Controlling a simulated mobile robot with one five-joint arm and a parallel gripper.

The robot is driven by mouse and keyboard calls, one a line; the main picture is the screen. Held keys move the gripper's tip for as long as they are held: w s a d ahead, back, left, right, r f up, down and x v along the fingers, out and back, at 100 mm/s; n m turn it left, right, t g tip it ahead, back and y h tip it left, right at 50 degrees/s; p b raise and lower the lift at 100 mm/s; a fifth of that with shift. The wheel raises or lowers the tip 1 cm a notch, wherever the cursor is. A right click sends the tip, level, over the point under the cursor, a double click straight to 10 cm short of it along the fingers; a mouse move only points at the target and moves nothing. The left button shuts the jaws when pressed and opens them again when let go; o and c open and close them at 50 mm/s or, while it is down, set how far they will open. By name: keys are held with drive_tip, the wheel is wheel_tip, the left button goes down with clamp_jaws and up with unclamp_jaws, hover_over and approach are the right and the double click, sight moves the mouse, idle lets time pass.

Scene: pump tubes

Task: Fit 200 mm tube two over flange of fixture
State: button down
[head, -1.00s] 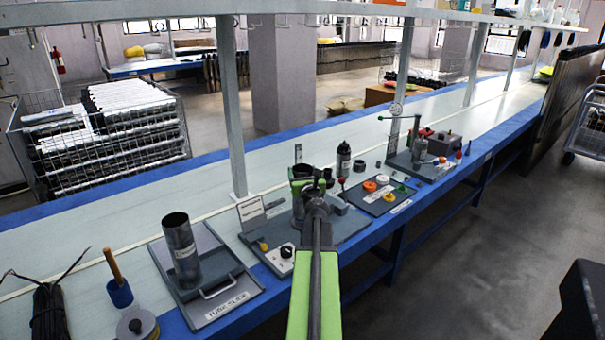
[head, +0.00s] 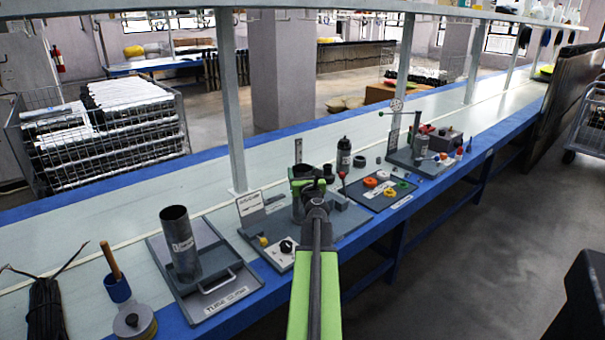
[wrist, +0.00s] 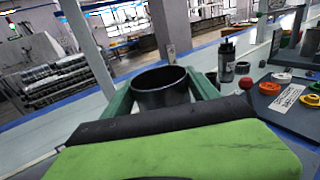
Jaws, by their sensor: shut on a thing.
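My gripper (head: 311,186) is shut on a dark, open-topped tube (wrist: 163,92). Its green fingers lie on both sides of the tube in the wrist view, and the tube is upright or nearly so. In the head view the tube is mostly hidden by my gripper, above the grey fixture plate (head: 345,222) with a dial and a label card. The flange and the tube's lower end are hidden, so I cannot tell whether they touch. Another grey tube (head: 179,240) stands upright on the tray (head: 213,240) at the left. I cannot read which tube is which.
A dark bottle (head: 343,157) stands behind the fixture. A board with coloured rings (head: 370,182) lies to its right, and a grey stand (head: 411,160) is beyond. A brown-handled tool (head: 110,262) in a blue cup is at the far left. The bench's rear strip is clear.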

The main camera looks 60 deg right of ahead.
drive_tip(key=shift+f+b, duration=0.6)
drive_tip(key=shift+f, duration=0.1)
drive_tip(key=shift+c, duration=0.7)
unclamp_jaws()
drive_tip(key=shift+a, duration=0.1)
